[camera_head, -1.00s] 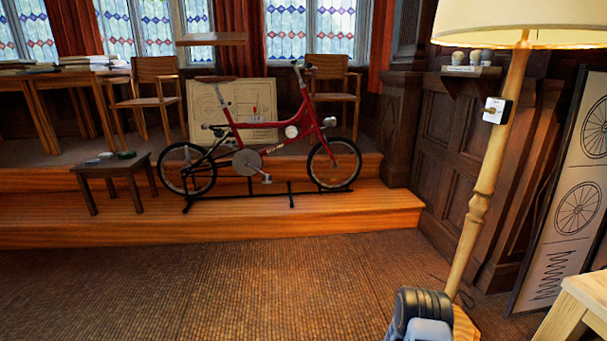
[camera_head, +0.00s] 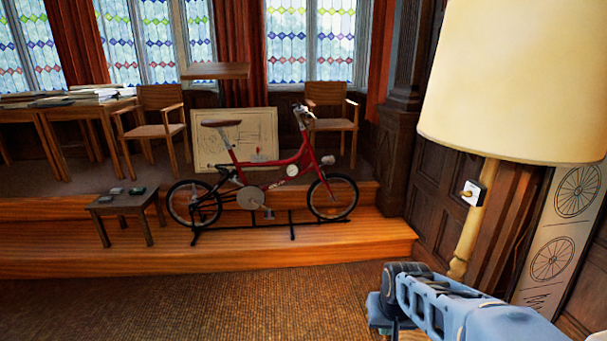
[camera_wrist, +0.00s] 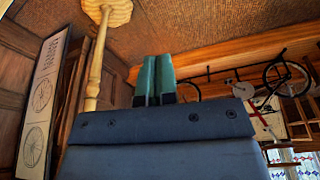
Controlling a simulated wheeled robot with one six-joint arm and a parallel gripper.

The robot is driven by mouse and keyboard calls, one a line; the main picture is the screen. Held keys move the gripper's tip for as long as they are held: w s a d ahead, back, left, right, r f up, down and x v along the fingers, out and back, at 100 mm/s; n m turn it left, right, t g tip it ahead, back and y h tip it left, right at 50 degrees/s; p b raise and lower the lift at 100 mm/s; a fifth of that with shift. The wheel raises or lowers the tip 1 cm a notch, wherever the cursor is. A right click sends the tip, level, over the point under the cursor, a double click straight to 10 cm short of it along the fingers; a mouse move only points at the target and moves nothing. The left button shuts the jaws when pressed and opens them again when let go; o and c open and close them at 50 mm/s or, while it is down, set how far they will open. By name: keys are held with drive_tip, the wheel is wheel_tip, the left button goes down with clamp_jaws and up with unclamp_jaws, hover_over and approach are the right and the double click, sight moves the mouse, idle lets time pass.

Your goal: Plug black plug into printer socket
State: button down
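I cannot make out a black plug, a printer or a printer socket in either view. My gripper (camera_wrist: 155,78) shows in the wrist view as two teal fingers side by side, looking shut with nothing visible between them. In the head view my arm reaches in from the lower right, and its fingertips cannot be made out there. A small dark box with a white face and a brass-coloured knob (camera_head: 472,192) sits at the floor lamp's wooden post, apart from my arm.
The floor lamp's shade (camera_head: 515,85) fills the upper right. A red bicycle (camera_head: 290,169) stands on a wooden step (camera_head: 360,243). A low side table (camera_head: 125,205) holds small items at left. A board with wheel drawings (camera_head: 565,225) leans at right. Carpet in front is clear.

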drive_tip(key=s+a+r+n+p, duration=0.1)
drive_tip(key=s+r+p, duration=0.5)
drive_tip(key=r, duration=0.6)
drive_tip(key=shift+s+a+r+t, duration=0.15)
drive_tip(key=shift+s+a+t, duration=0.2)
drive_tip(key=shift+s, duration=0.9)
drive_tip(key=c, duration=1.8)
unclamp_jaws()
